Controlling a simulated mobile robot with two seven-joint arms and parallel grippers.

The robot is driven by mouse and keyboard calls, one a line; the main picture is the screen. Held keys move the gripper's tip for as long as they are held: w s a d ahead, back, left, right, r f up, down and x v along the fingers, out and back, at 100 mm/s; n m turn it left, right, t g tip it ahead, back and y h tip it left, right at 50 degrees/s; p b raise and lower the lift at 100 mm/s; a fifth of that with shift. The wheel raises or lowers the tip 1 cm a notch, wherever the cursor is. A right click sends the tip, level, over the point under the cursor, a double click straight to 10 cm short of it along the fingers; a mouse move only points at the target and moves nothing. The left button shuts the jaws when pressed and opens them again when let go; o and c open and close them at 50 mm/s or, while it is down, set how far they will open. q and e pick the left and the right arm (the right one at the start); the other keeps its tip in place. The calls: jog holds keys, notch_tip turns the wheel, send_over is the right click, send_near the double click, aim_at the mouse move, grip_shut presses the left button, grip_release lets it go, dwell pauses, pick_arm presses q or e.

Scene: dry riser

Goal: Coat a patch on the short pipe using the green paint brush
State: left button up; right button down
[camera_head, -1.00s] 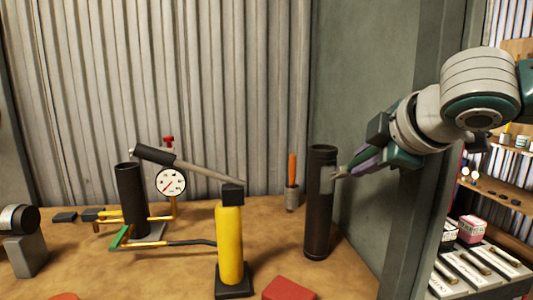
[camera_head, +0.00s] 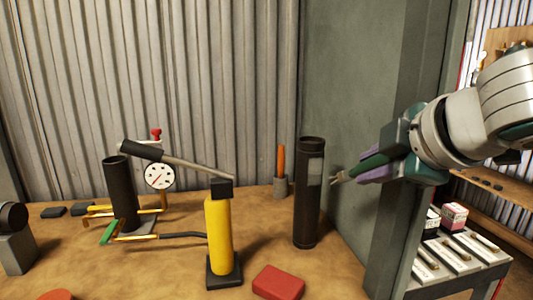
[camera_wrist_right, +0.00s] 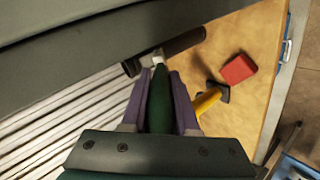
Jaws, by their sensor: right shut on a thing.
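My right gripper (camera_head: 378,164) is shut on the green paint brush (camera_head: 362,167), between purple fingers. The brush points left; its pale tip is just right of the upright dark pipe (camera_head: 307,215), with a small gap in the head view. A light grey patch (camera_head: 314,172) shows on the pipe's upper right side. In the right wrist view, the green handle (camera_wrist_right: 160,108) lies between the fingers and its pale tip overlaps the dark pipe (camera_wrist_right: 182,42); contact cannot be told there. Another dark upright pipe (camera_head: 121,195) stands at the left.
The bench (camera_head: 160,275) also holds a yellow cylinder with a lever (camera_head: 219,240), a white gauge (camera_head: 159,176), a red block (camera_head: 279,281) and an orange-handled tool in a grey cup (camera_head: 281,188). A grey post (camera_head: 395,220) stands beside my right arm.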

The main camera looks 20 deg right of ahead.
jog(key=shift+s+a+p, duration=0.2)
jog(key=shift+s, duration=0.55)
jog(key=shift+s+a+p, duration=0.15)
jog(key=shift+s, duration=0.55)
pick_arm(q)
jog(key=shift+r, duration=0.35)
jog(key=shift+a+f, duration=0.1)
